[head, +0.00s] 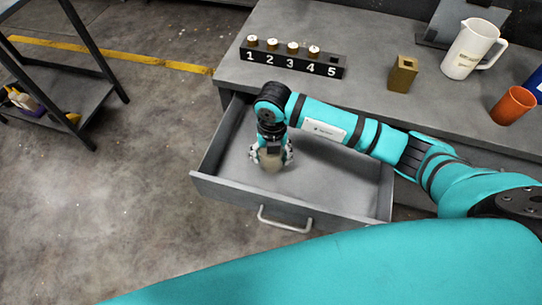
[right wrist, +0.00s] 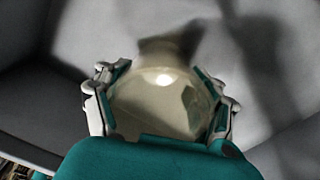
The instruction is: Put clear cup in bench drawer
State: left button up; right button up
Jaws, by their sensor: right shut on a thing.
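The bench drawer (head: 335,180) is pulled open from the grey bench. My right gripper (head: 271,157) points down inside the drawer, toward its left half. It is shut on the clear cup (head: 271,162), which looks pale and see-through between the fingers. In the right wrist view the clear cup (right wrist: 160,100) sits between the two fingers of the right gripper (right wrist: 162,105), with the grey drawer walls around it. I cannot tell whether the cup touches the drawer floor. My left gripper is not in view.
On the bench top (head: 370,95) stand a black numbered rack (head: 292,60) with several brass pieces, a brass block (head: 402,74), a white pitcher (head: 472,48) and an orange cup (head: 513,105). A metal shelf cart (head: 62,95) stands at left. The drawer's right half is empty.

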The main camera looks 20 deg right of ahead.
jog(key=shift+f, duration=0.8)
jog(key=shift+f, duration=0.15)
jog(key=o, duration=1.4)
notch_tip(320, 180, up, 12)
jog(key=shift+d+r+b, duration=0.15)
jog(key=shift+b, duration=0.25)
